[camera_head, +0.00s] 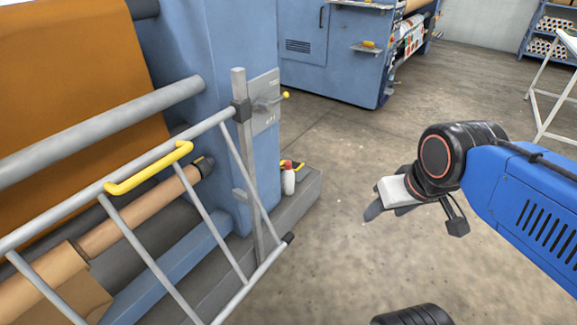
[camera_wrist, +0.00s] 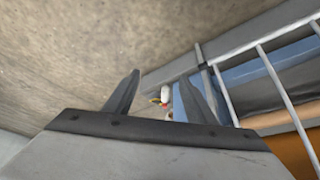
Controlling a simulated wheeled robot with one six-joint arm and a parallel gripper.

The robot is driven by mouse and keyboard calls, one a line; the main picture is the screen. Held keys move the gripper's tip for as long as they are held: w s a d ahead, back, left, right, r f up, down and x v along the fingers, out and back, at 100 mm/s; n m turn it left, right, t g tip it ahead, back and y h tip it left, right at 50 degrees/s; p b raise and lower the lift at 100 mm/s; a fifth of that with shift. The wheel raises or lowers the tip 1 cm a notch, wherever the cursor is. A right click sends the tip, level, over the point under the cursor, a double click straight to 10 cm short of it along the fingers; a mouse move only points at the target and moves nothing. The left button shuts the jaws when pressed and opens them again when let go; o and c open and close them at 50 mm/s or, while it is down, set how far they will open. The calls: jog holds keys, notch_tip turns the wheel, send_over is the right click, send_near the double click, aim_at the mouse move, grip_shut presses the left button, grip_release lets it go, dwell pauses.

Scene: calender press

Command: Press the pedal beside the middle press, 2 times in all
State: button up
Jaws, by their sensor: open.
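A blue press (camera_head: 215,100) with orange sheet (camera_head: 70,80) and rollers fills the left of the head view. At its foot, on a grey ledge, is a small yellow, red and black thing (camera_head: 298,164) that may be the pedal. A white bottle with a red top (camera_head: 289,182) stands in front of it and partly hides it. In the wrist view the bottle (camera_wrist: 166,92) and a yellow bit (camera_wrist: 155,100) show small and far between the fingers. My gripper (camera_head: 386,208) is open and empty, in the air to the right of them; its fingers show in the wrist view (camera_wrist: 160,80).
A grey rail gate (camera_head: 165,265) with a yellow handle (camera_head: 150,167) stands before the press, beside a post with a lever plate (camera_head: 264,103). Another blue press (camera_head: 335,62) stands behind. A white frame (camera_head: 548,100) is at the right. The concrete floor (camera_head: 345,150) between is clear.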

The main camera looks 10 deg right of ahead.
grip_shut()
dwell(1.7)
